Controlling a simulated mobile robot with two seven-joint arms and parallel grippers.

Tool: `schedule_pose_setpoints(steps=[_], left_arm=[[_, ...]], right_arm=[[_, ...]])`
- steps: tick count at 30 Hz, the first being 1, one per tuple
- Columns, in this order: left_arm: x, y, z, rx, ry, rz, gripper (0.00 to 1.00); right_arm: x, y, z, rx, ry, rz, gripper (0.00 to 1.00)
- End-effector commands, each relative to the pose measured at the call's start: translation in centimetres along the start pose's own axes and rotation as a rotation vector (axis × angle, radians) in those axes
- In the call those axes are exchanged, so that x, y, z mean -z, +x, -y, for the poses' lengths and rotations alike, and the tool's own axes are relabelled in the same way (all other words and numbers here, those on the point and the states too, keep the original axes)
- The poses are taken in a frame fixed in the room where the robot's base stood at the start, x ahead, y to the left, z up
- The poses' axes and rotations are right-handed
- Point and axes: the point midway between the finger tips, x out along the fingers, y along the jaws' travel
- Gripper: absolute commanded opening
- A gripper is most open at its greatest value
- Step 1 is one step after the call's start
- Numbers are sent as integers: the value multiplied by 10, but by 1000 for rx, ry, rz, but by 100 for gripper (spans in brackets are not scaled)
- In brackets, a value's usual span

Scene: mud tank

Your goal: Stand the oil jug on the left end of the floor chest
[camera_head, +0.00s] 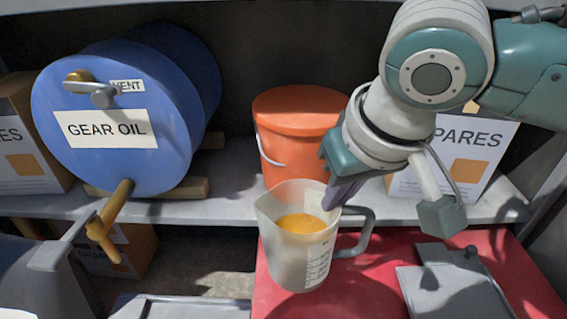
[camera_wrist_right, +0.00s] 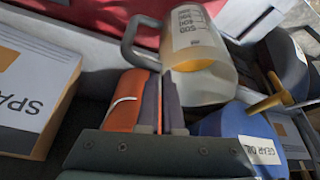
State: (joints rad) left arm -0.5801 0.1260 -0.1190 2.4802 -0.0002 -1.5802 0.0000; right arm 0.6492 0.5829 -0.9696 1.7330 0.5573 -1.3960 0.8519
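The oil jug (camera_head: 278,251) is a translucent measuring jug with amber oil inside and a grey handle. It is upright in the head view, in front of the left part of a red surface (camera_head: 410,252), which looks like the floor chest's top. I cannot tell whether its base touches the red surface. My right gripper (camera_head: 337,192) is shut on the jug's rim beside the handle. The right wrist view shows the fingers (camera_wrist_right: 160,105) close together at the jug (camera_wrist_right: 208,82). My left gripper is not in view.
A blue gear oil drum (camera_head: 110,165) with a brass tap (camera_head: 108,222) lies on a grey shelf (camera_head: 225,211). An orange bucket (camera_head: 297,120) and spares boxes (camera_head: 476,160) stand behind. A grey plate (camera_head: 440,291) lies on the red surface at right. A dark grey container (camera_head: 45,285) stands front left.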

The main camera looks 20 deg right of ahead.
Motion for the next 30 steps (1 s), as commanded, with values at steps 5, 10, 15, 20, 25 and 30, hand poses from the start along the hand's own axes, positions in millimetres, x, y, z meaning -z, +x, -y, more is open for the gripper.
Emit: schedule_pose_setpoints(steps=[5, 10, 15, 20, 25, 30], left_arm=[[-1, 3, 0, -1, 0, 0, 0], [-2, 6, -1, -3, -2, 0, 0], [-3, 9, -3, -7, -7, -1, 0], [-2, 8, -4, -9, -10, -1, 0], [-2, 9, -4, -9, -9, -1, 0], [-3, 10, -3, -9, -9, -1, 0]], right_arm=[[-9, 24, 0, 1, 1, -3, 0], [-17, 41, 0, 1, 0, 0, 0], [-24, 60, 0, 1, 0, -2, 0], [-24, 61, 0, 3, 0, -4, 0], [-25, 62, 0, 3, 1, -4, 0], [-26, 64, 0, 1, 0, 0, 14]])
